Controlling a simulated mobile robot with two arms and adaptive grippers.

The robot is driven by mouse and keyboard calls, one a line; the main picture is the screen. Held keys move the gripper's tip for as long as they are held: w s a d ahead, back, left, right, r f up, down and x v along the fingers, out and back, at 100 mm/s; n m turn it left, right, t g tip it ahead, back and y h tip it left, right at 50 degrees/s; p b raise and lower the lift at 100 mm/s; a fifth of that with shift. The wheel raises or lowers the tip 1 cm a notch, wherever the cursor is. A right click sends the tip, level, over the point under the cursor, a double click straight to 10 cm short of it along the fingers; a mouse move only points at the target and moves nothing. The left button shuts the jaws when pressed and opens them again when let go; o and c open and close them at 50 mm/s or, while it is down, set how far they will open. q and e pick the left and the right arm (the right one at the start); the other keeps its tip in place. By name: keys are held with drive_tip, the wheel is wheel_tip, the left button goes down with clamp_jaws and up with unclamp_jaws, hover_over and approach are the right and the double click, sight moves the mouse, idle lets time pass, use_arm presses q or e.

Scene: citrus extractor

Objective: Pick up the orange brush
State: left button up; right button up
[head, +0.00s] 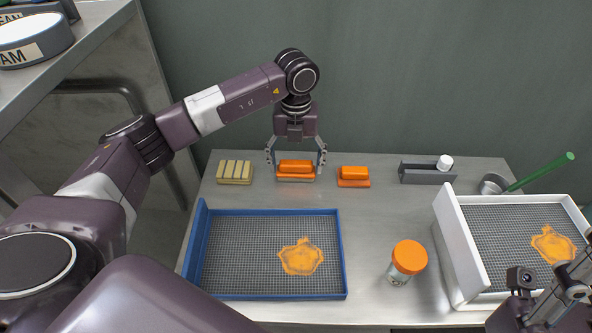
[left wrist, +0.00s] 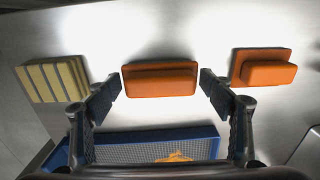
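Two orange pieces lie near the back of the metal table. The middle one (head: 296,167), an orange block on a paler base in the head view, looks like the orange brush. It also shows in the left wrist view (left wrist: 160,79). My left gripper (head: 296,163) points down over it, open, with a finger at each side; the wrist view shows small gaps between fingers and block. The other orange piece (head: 353,175) has a raised grip on a wider base, and shows at the right in the wrist view (left wrist: 265,68). My right gripper (head: 550,295) is partly in view at the lower right.
A yellow slatted block (head: 235,172) lies left of the brush. A blue-rimmed mesh tray (head: 344,250) and an orange-lidded jar (head: 408,257) stand in front. A white tray (head: 453,240), a grey holder (head: 425,177) and a green-handled tool (head: 540,172) are at the right.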

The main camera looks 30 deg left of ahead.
use_arm(q)
drive_tip(key=shift+s, duration=0.1)
drive_tip(key=c, duration=0.8)
drive_tip(key=shift+f, duration=0.1)
drive_tip(key=shift+c, duration=0.7)
drive_tip(key=shift+s, duration=0.1)
